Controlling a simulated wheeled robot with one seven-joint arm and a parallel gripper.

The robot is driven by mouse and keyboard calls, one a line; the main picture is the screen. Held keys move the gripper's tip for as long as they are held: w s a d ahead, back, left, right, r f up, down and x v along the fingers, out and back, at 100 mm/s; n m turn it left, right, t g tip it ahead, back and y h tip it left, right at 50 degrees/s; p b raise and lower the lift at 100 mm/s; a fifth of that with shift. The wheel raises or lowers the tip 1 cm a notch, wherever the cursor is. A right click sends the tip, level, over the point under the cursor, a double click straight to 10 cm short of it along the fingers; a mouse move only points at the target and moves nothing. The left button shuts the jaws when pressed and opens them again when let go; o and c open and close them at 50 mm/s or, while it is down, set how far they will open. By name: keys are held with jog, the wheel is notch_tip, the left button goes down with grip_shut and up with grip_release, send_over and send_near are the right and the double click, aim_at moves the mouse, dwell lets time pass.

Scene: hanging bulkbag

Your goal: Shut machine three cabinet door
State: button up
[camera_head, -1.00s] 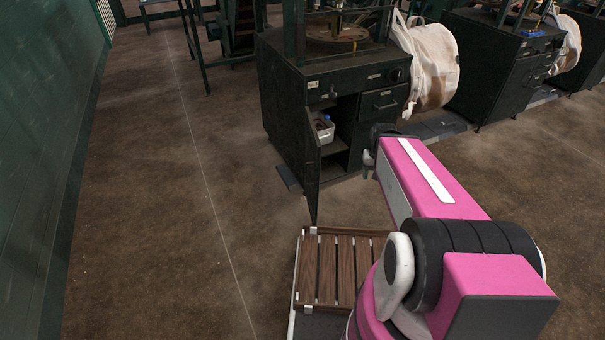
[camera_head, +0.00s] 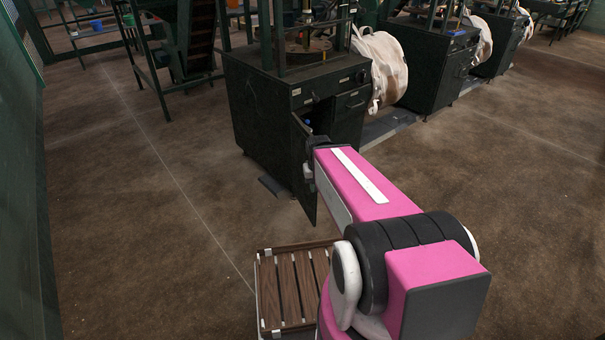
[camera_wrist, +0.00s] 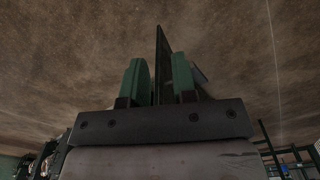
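The dark green cabinet (camera_head: 262,115) of the nearest machine stands ahead in the head view. Its narrow door (camera_head: 302,170) hangs open, swung out toward me. My gripper (camera_head: 309,171) is at the free side of the door, partly hidden by my own arm. In the wrist view, the two green fingers of my gripper (camera_wrist: 160,85) stand apart. The door (camera_wrist: 162,50) shows edge-on between them, close to the right finger, with a gap at the left finger. I cannot tell whether the right finger touches it. A small blue item (camera_head: 307,122) shows inside the cabinet.
A slatted wooden pallet-like platform (camera_head: 289,287) is at the bottom, near my base. A white bulk bag (camera_head: 380,65) hangs right of the cabinet. More machines stand behind at right. A flat dark plate (camera_head: 272,187) lies by the cabinet's foot. Floor at left is clear.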

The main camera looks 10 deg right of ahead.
jog(key=shift+w+f, duration=0.2)
jog(key=shift+w, duration=0.05)
grip_shut()
jog(key=w+a+n+t+h, duration=0.1)
jog(key=w+a+n+h, duration=0.35)
jog(key=w+h, duration=0.9)
jog(key=w+a+r+m+t+h, duration=0.25)
jog(key=w+a+r+h, duration=0.2)
jog(key=a, duration=0.45)
jog(key=w+d, duration=0.3)
jog(key=d, duration=1)
jog(key=shift+w+d+n+t+y, duration=0.3)
jog(key=shift+w+d+n+t, duration=0.05)
jog(key=shift+n+t, duration=0.1)
